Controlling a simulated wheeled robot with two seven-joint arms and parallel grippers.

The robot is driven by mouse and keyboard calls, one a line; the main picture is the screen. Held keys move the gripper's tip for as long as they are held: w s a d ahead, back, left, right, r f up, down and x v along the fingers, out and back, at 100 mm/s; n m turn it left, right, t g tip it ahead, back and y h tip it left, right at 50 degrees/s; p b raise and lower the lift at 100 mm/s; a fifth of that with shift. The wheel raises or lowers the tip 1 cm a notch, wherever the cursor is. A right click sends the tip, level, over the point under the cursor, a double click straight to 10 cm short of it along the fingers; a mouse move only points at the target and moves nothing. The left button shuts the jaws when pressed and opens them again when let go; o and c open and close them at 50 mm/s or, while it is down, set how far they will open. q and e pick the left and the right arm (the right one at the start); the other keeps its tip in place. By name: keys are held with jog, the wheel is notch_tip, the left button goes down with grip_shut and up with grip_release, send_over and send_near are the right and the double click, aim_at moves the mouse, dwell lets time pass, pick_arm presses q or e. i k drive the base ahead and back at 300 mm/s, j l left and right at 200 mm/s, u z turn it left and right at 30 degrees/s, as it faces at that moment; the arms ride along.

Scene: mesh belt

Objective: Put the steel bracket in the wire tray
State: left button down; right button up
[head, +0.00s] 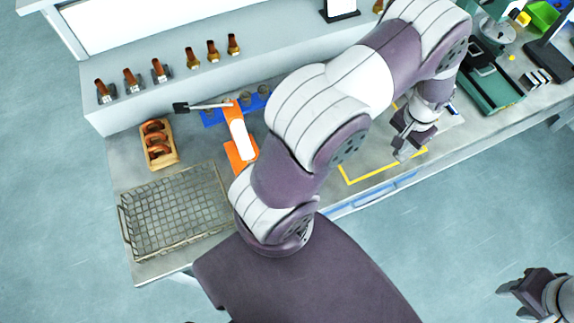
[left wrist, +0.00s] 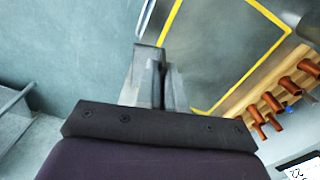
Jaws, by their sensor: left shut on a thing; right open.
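The wire tray (head: 178,212) is an empty shallow mesh basket at the left front of the bench in the head view. My left gripper (head: 406,138) is over the yellow-outlined area, well to the right of the tray. It is shut on a grey metal piece, which looks like the steel bracket (head: 402,153); the fingers partly hide it. In the left wrist view my left gripper (left wrist: 152,78) shows grey metal at its jaws, and piece and fingers are hard to tell apart. My right gripper (head: 524,290) is open and empty, over the floor at lower right.
A wooden box with brown rings (head: 158,145) stands behind the tray. An orange stand (head: 240,140) and a blue holder (head: 215,117) are right of it. A raised shelf (head: 215,70) with several brown-topped pieces runs along the back. Green equipment (head: 490,85) stands at far right.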

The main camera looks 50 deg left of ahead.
aim_at(178, 210)
jog(key=k+l+u, duration=0.1)
jog(key=k+u, duration=0.2)
jog(key=u, duration=0.15)
jog(key=k+u, duration=0.4)
jog(key=k+j+u, duration=0.1)
jog(key=u, duration=0.35)
jog(key=k+j, duration=0.05)
